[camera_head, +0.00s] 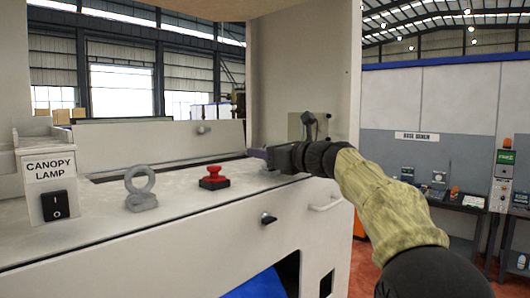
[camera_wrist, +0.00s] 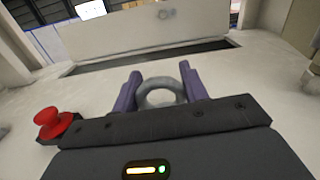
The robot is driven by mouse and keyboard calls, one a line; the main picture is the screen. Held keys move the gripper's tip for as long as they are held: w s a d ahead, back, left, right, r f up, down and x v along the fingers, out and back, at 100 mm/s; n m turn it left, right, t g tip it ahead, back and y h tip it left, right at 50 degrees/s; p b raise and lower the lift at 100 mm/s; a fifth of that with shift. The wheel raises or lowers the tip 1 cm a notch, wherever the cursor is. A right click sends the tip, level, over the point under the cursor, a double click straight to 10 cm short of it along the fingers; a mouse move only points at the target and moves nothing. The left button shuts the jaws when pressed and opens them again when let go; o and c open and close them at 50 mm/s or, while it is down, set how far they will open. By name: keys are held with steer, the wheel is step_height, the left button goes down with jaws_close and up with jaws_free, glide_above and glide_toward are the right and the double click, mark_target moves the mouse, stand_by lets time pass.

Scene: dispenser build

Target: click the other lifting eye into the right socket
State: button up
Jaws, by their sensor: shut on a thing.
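My gripper (camera_wrist: 160,76) is shut on a grey lifting eye (camera_wrist: 159,83), whose ring shows between the two purple fingers in the wrist view. In the head view my gripper (camera_head: 260,153) is over the right part of the light machine top (camera_head: 90,222), beyond the red button. The held eye is hidden there by the gripper. The eye's lower end and the right socket are hidden, so I cannot tell whether they touch. Another lifting eye (camera_head: 141,187) stands upright on the top, left of the red button.
The red mushroom button (camera_head: 213,177) stands near my gripper; it also shows in the wrist view (camera_wrist: 52,122). A canopy lamp switch box (camera_head: 50,188) is at the left. A dark slot and raised panel (camera_head: 150,145) lie behind. A tall pale column (camera_head: 295,70) rises behind my gripper.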

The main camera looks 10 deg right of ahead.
steer(key=shift+f, duration=0.25)
stand_by(0.6)
steer(key=o, duration=1.6)
steer(key=shift+o, duration=0.2)
steer(key=shift+s, duration=0.1)
steer(key=shift+b+v, duration=1.35)
steer(key=shift+v, duration=1.45)
steer(key=shift+s+d, duration=0.1)
steer(key=shift+f, duration=0.1)
